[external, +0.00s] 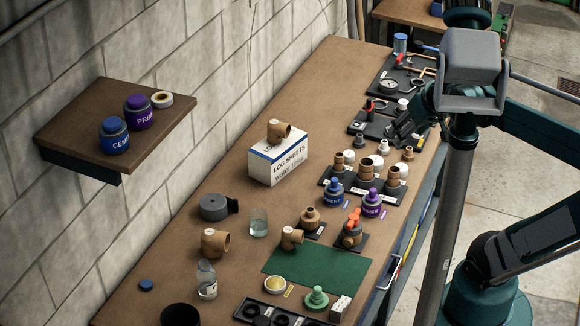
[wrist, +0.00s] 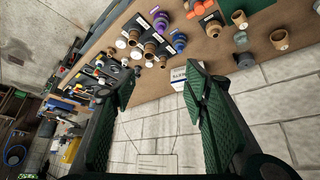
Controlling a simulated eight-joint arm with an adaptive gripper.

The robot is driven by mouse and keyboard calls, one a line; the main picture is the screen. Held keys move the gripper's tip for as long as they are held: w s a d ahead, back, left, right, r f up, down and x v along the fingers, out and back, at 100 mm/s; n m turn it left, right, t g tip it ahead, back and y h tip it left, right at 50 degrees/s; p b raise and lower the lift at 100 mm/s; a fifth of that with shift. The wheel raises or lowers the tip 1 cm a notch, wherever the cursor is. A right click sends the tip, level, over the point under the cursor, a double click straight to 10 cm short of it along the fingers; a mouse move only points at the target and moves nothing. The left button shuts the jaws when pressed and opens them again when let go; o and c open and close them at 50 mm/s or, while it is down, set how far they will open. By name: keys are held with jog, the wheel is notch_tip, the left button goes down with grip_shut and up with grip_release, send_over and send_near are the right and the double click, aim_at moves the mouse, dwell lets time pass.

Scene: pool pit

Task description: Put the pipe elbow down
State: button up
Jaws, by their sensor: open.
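A tan-brown pipe elbow (external: 277,131) rests on top of the white log sheets box (external: 277,163). A larger brown elbow (external: 214,242) sits on the bench near the wall, and a smaller one (external: 291,237) stands at the green mat's far left corner. My gripper (external: 403,124) is over the bench's right side, right of the box and apart from all three elbows. In the wrist view my gripper (wrist: 160,82) has its two green-padded fingers wide apart, with nothing between them. The box (wrist: 191,74) is partly hidden behind the right finger there.
The brown bench (external: 180,285) has a clear strip along the wall. Trays of fittings (external: 337,183) and tools stand along its right side. A wall shelf (external: 75,140) holds cans.

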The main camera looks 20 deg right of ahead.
jog(key=shift+m+t, duration=0.3)
jog(key=shift+m, duration=0.1)
jog(key=s+f, duration=0.1)
jog(key=s, duration=0.1)
jog(key=s+f, duration=0.1)
jog(key=s, duration=0.1)
jog(key=shift+d+f, duration=0.3)
jog(key=shift+d, duration=0.1)
